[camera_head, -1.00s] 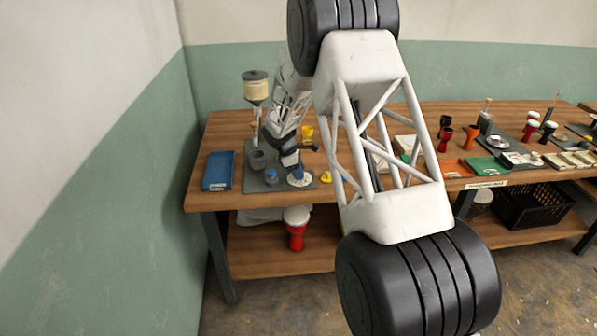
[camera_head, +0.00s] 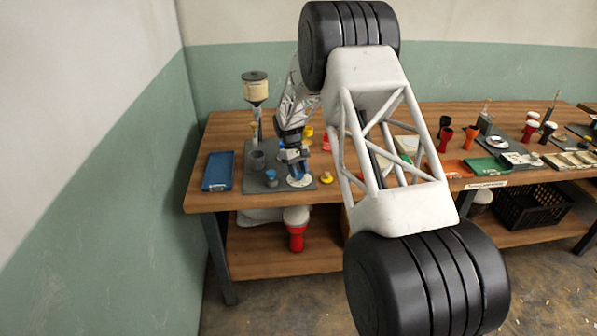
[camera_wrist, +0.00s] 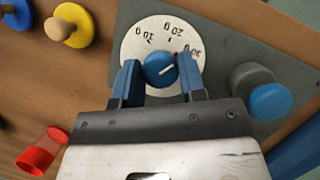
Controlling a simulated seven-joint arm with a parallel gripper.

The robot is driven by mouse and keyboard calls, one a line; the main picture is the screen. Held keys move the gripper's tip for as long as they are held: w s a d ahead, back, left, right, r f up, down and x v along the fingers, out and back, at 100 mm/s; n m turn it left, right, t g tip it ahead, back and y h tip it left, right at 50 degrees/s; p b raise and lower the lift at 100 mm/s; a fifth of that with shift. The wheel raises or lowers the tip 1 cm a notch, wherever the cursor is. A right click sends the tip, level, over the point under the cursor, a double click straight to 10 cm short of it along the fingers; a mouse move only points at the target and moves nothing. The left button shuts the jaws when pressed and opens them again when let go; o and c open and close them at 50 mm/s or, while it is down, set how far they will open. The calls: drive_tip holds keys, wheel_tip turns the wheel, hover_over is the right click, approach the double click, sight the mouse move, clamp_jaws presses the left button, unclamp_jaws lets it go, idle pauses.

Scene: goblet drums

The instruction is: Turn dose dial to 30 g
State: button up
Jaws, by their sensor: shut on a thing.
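The dose dial is a white disc (camera_wrist: 143,32) marked 10 g, 20 g and 30 g, with a round blue knob (camera_wrist: 158,70) at its centre. The knob's white pointer line slants up to the right, roughly towards the 30 g mark; a small red mark sits near that label. My gripper (camera_wrist: 159,72) has its blue fingers on either side of the knob and is shut on it. In the head view the dial disc (camera_head: 300,181) lies at the front of a grey plate, with my gripper (camera_head: 298,174) above it, hiding the knob.
A grey cylinder with a blue top (camera_wrist: 268,100) stands right of the dial in the wrist view. A yellow knob-like piece (camera_wrist: 72,25) and a red cup (camera_wrist: 36,158) lie left. A hopper (camera_head: 255,88) and blue tray (camera_head: 219,171) stand on the table's left part.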

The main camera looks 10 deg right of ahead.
drive_tip(key=shift+d+m+y, duration=0.1)
drive_tip(key=shift+m+y, duration=0.4)
drive_tip(key=shift+m, duration=0.9)
drive_tip(key=o, duration=0.9)
drive_tip(key=v, duration=0.7)
drive_tip(key=shift+w+r, duration=0.25)
drive_tip(key=shift+r, duration=0.1)
